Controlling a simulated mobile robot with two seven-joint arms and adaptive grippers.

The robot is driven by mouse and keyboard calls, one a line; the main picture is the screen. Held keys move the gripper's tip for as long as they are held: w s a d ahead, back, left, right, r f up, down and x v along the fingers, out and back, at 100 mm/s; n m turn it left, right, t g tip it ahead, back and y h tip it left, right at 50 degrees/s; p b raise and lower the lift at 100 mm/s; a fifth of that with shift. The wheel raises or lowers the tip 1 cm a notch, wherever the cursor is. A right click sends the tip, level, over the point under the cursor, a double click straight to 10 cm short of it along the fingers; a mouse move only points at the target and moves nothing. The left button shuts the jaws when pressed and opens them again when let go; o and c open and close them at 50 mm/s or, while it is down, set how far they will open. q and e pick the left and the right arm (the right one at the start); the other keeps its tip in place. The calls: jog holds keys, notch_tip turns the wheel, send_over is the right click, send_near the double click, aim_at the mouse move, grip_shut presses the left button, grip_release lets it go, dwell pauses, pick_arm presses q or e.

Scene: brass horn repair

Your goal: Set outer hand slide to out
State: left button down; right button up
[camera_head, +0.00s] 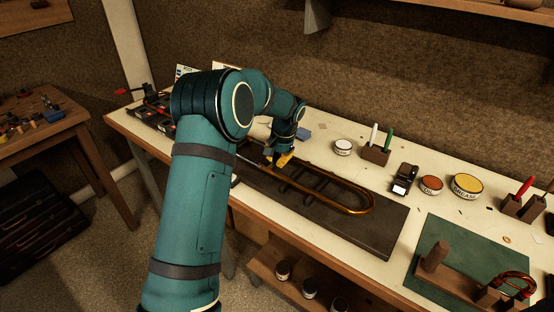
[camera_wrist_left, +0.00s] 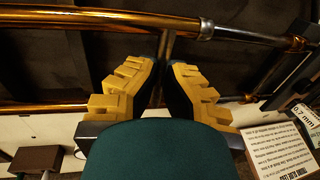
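The brass outer hand slide (camera_head: 345,197), a long U-shaped tube pair with its bow toward the right, lies over a dark rest board on the bench. My left gripper (camera_head: 279,159), with yellow finger pads, is low over the slide's left part; the arm hides what lies behind it. In the left wrist view the gripper (camera_wrist_left: 165,65) has its fingertips apart, one on each side of a thin cross brace (camera_wrist_left: 167,50) between the tubes. A small gap seems to show beside the brace; contact is not clear. A silvery section of tube (camera_wrist_left: 245,35) shows at upper right. My right gripper is not in view.
The dark board (camera_head: 380,238) lies on the pale bench top. Behind it stand a white jar (camera_head: 343,146), a marker block (camera_head: 375,154), and tins including a yellow grease tin (camera_head: 466,186). A green mat (camera_head: 450,250) with a wooden fixture is at right. A printed card (camera_wrist_left: 280,150) is near the gripper.

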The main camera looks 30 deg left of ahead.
pick_arm(q)
jog(key=d, duration=0.8)
jog(key=shift+s+f, duration=0.15)
jog(key=shift+s, duration=0.25)
jog(key=shift+d+f, duration=0.1)
jog(key=shift+f, duration=0.05)
jog(key=c, duration=1)
grip_release()
jog(key=shift+d, duration=0.1)
jog(key=shift+w+r, duration=0.1)
jog(key=shift+r, duration=0.25)
jog(key=r, duration=0.3)
jog(key=d+r, duration=0.1)
jog(key=r, duration=0.3)
jog(key=d+r, duration=0.1)
jog(key=r, duration=0.3)
jog(key=shift+d+r, duration=0.15)
jog(key=shift+r, duration=0.05)
